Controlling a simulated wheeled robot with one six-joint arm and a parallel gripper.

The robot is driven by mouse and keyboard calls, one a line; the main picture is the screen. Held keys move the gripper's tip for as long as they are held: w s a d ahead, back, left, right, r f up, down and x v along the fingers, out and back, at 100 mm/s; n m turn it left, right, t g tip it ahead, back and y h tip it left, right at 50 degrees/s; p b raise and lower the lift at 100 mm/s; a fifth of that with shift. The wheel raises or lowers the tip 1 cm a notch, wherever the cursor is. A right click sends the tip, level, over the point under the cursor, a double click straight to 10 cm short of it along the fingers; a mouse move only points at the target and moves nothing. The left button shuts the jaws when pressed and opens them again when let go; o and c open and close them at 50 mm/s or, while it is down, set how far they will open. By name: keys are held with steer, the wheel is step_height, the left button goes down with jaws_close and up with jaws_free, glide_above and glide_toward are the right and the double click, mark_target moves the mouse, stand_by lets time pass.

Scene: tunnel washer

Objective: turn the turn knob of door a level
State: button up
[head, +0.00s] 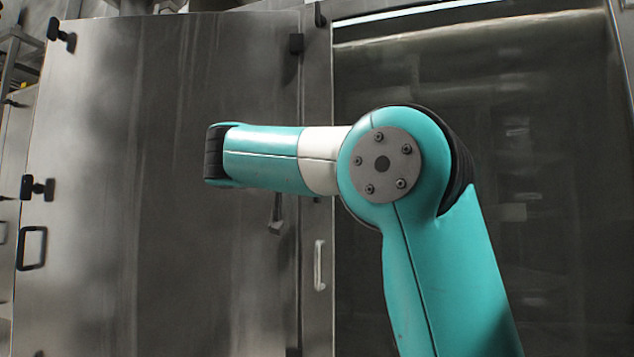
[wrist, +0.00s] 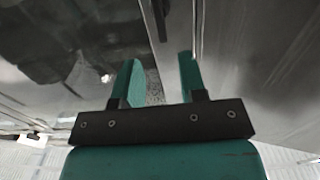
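In the head view a grey metal door (head: 150,150) fills the left half. Two black turn knobs, an upper one (head: 61,35) and a lower one (head: 38,187), sit at its left edge. I cannot tell which door is door a. In the wrist view my gripper (wrist: 160,68) has its two teal fingers apart, with nothing seen between them; no knob shows clearly there. In the head view my teal arm crosses in front of the panels, and my gripper is not clearly visible. A small dark hanging part (head: 276,216) shows just below my forearm; I cannot tell what it is.
A black loop handle (head: 32,248) is at the door's lower left. A pale vertical handle (head: 319,265) is on the narrow post beside a large glossy dark panel (head: 540,150) at right.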

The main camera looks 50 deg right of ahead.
steer(key=p+x, duration=0.3)
steer(key=x, duration=0.7)
steer(key=shift+w+d, duration=0.15)
steer(key=shift+d, duration=0.15)
jaws_close()
